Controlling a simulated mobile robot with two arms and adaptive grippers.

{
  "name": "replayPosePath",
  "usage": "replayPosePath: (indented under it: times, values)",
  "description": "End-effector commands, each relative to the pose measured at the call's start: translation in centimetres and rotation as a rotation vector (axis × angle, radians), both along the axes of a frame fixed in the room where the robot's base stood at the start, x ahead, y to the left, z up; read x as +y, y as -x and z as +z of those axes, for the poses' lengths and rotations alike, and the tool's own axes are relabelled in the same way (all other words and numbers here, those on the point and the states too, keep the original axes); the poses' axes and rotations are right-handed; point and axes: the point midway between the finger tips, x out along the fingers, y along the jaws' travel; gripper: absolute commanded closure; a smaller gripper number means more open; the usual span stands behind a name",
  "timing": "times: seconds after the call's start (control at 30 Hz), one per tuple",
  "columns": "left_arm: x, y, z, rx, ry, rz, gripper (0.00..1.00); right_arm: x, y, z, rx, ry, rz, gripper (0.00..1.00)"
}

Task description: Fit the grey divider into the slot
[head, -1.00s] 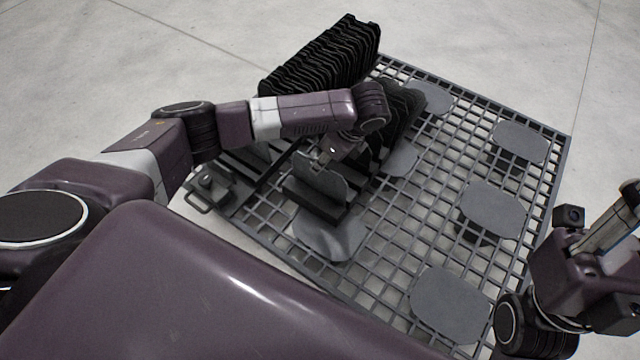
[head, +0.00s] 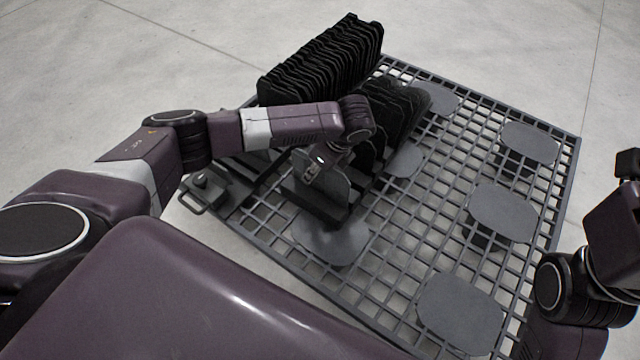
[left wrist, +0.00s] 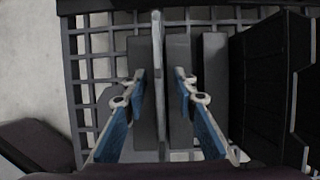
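The grey divider (head: 333,188), a thin plate with a rounded top, stands upright at the dark slotted base (head: 318,207) on the grid. In the left wrist view the divider (left wrist: 158,60) shows edge-on as a thin upright strip between dark slabs of the base (left wrist: 213,90). My left gripper (head: 312,172) is at the divider's top. Its two blue-padded fingers (left wrist: 160,84) are apart, one on each side of the divider, with a gap on both sides. How deep the divider sits in the slot is not clear. My right gripper's fingers are outside the frame.
A row of black dividers (head: 325,62) stands behind my left arm, and more dark plates (head: 402,112) stand right of the gripper. A small handled block (head: 205,190) is at the left.

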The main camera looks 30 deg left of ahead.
Motion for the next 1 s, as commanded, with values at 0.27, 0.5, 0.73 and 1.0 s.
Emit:
replayPosePath:
  times: [0.27, 0.5, 0.73, 1.0]
  values:
    - [0.19, -0.04, -0.36, 0.000, 0.000, 0.000, 0.74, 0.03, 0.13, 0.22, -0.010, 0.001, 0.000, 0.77]
    - [0.19, -0.02, -0.36, 0.000, 0.000, 0.000, 0.74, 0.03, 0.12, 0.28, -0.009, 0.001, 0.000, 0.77]
    - [0.22, 0.03, -0.51, 0.001, 0.000, 0.002, 0.74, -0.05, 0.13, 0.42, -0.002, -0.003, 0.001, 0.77]
    - [0.18, -0.01, -0.79, 0.000, 0.001, 0.000, 0.74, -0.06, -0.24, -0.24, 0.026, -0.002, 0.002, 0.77]
